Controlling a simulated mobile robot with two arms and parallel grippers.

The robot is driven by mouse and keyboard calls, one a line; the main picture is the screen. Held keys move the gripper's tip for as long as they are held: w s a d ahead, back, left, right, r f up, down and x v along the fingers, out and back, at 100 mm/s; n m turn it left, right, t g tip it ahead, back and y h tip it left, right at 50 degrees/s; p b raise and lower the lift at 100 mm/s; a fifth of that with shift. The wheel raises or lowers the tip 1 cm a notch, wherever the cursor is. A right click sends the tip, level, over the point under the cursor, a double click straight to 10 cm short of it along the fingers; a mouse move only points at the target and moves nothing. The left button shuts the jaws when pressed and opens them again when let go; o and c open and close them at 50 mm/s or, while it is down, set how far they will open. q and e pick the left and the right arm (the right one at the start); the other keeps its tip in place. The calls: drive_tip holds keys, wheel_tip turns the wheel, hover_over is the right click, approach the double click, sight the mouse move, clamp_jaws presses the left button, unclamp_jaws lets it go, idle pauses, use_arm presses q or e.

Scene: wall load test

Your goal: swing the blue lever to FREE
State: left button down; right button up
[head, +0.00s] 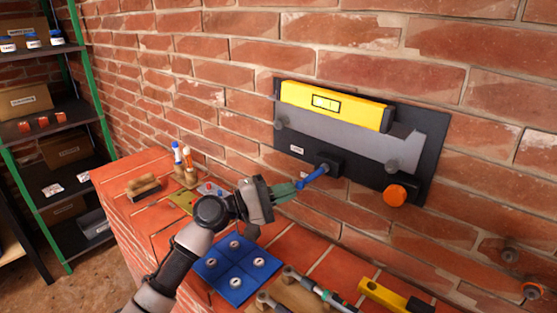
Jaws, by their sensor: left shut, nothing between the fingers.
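The blue lever (313,177) sticks out from a black block (328,164) low on a dark wall panel (430,150). It slants down to the left, towards my gripper. My left gripper (297,186) is shut and empty, with its green fingers at or very near the lever's lower left end. I cannot tell whether they touch. A small white label (296,150) sits on the panel left of the lever, too small to read. My right gripper is not in view.
The panel also holds a yellow level (335,105), a grey plate (345,132) and an orange knob (395,196). Below, the brick ledge carries a blue tile (237,268), several tools and a brush (143,186). Shelves (45,130) stand at the left.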

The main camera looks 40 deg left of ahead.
use_arm(q)
drive_tip(key=shift+d+f+n+t+b, duration=0.4)
drive_tip(key=shift+d+n+t, duration=0.1)
drive_tip(key=shift+n, duration=0.3)
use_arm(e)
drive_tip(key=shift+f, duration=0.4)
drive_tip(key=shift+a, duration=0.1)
